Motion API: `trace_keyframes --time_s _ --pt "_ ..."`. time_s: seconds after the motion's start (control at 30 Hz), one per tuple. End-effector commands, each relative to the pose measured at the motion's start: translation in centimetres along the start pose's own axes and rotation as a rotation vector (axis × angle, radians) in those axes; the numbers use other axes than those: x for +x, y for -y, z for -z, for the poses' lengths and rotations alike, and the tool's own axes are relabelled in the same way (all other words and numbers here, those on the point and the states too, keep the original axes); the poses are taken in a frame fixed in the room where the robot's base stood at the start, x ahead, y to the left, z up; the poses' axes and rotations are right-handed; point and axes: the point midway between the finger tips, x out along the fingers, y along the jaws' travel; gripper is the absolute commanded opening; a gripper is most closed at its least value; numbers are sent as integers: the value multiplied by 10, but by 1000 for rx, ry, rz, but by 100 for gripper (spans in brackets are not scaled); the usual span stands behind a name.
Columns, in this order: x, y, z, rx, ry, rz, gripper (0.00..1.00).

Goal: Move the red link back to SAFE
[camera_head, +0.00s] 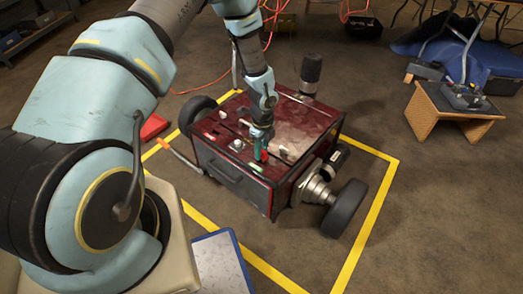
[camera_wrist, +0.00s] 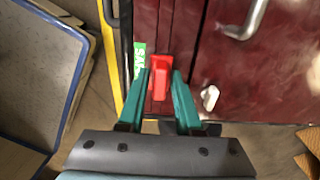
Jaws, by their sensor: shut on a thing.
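The red link (camera_wrist: 160,76) is a small red block on the dark red top of the wheeled machine (camera_head: 310,130). In the wrist view it stands between the two green fingertips of my gripper (camera_wrist: 160,85), which is shut on it. A green label with white letters reading "SA..." (camera_wrist: 139,62) lies just left of the link; its lower part is hidden by the left finger. In the head view my gripper (camera_head: 261,150) reaches down to the machine's top near its front edge, with the green label (camera_head: 257,168) just below it. The link is mostly hidden there.
A small white part (camera_wrist: 210,97) sits right of the link, and a silver handle (camera_wrist: 246,20) rises further off. Yellow floor tape (camera_head: 370,235) surrounds the machine. A blue-edged board (camera_head: 222,262) lies at front; a wooden stand (camera_head: 455,112) is at right.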

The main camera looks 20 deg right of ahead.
Motion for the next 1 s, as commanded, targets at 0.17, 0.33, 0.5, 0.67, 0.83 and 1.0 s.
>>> trace_keyframes --time_s 0.17,0.33,0.5,0.67,0.83,1.0 --pt "4 0 0 0 0 0 0" --pt "7 0 0 0 0 0 0" --pt "10 0 0 0 0 0 0" --pt "13 1 0 0 0 0 0" --pt "17 1 0 0 0 0 0" --pt "20 1 0 0 0 0 0"
